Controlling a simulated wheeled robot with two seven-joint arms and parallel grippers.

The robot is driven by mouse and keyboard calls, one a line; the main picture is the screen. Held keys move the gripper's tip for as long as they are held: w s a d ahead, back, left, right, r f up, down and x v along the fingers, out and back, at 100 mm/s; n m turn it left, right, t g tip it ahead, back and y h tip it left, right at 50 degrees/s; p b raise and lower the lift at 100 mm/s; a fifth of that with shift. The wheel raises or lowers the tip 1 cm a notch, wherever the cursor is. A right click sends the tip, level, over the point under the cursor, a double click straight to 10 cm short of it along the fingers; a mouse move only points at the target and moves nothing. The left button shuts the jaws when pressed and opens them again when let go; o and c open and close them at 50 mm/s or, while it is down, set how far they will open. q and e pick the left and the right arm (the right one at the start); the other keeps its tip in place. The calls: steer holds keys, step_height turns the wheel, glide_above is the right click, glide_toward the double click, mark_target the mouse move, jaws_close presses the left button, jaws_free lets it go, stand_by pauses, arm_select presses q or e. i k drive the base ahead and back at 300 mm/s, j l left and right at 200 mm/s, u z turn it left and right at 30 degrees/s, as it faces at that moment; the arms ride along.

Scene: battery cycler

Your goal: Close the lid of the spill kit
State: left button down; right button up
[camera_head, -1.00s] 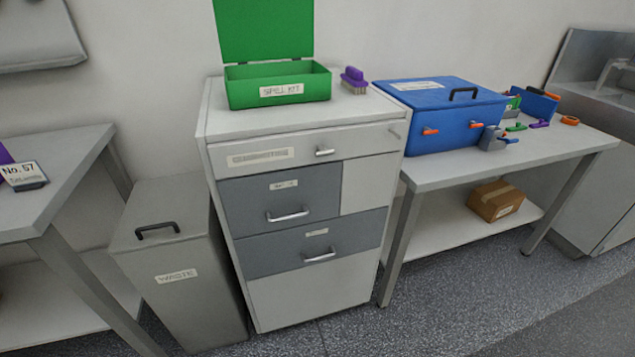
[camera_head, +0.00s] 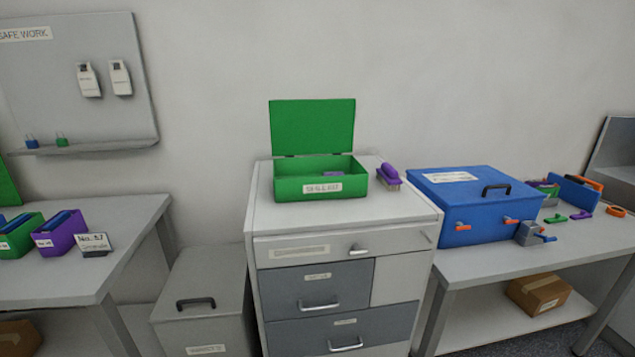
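The green spill kit (camera_head: 290,187) sits on top of a white and grey drawer cabinet, with a white label on its front. Its green lid (camera_head: 312,127) stands open, upright along the back edge of the box. Something purple shows inside the box; I cannot tell what it is. Neither of my grippers is in view.
A purple brush (camera_head: 388,177) lies right of the kit on the cabinet (camera_head: 410,207). A blue box (camera_head: 480,216) with orange latches stands on the right table. A lidded grey waste bin (camera_head: 203,299) stands left of the cabinet. The wall behind the lid is bare.

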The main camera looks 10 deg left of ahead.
mark_target(320, 126)
steer(key=i+l, duration=0.25)
steer(key=l, duration=0.15)
steer(key=i+l, duration=0.3)
steer(key=l, duration=0.15)
steer(key=i+l, duration=0.25)
steer(key=l, duration=0.15)
